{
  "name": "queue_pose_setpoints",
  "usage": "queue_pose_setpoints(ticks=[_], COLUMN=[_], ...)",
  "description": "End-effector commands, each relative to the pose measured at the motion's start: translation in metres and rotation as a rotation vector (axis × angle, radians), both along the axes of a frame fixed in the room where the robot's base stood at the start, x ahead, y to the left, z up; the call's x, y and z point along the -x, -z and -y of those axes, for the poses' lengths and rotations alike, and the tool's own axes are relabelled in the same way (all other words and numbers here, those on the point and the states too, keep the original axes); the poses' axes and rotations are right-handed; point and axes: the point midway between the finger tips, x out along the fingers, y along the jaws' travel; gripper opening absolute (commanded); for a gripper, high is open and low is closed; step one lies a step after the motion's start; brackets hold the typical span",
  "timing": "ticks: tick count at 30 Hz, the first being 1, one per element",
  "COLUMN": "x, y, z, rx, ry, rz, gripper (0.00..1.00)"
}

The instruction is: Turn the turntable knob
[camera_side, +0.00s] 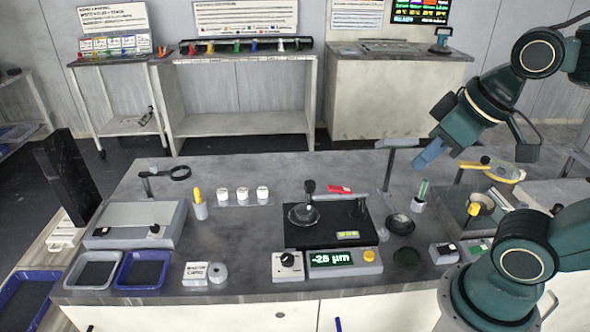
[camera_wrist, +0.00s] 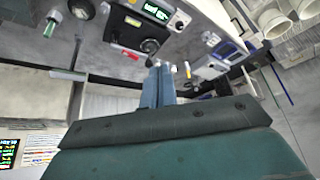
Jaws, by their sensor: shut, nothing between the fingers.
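A round black knob (camera_side: 287,259) sits on a small white box at the front of the bench, left of a green "-25 µm" readout (camera_side: 331,259). Behind it is a black plate (camera_side: 335,228) with a round glassy disc (camera_side: 303,215) and an upright black post. I cannot tell for certain which part is the turntable knob. My gripper (camera_side: 430,154) is above the bench's back right, well apart from the knob and plate. Its blue fingers (camera_wrist: 158,68) are shut and empty in the wrist view, where the black plate (camera_wrist: 126,51) and readout (camera_wrist: 156,11) show beyond.
A post with a flat head (camera_side: 398,143) and a green-topped holder (camera_side: 421,190) stand near my gripper. A round black dish (camera_side: 399,224) lies right of the plate. A yellow-tipped bottle (camera_side: 198,205) and white cups stand left.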

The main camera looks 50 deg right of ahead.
Motion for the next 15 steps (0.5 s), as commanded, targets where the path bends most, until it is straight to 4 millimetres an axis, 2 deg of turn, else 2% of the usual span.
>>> queue_pose_setpoints(ticks=[6, 14, 15], x=[0.0000, -0.0057, -0.0083], y=[0.0000, -0.0002, -0.0001], z=[0.0000, -0.0008, -0.0011], rx=[0.000, 0.013, 0.019], ry=[0.000, -0.028, -0.042], rz=[0.000, -0.011, -0.017], gripper=[0.00, 0.51, 0.52])
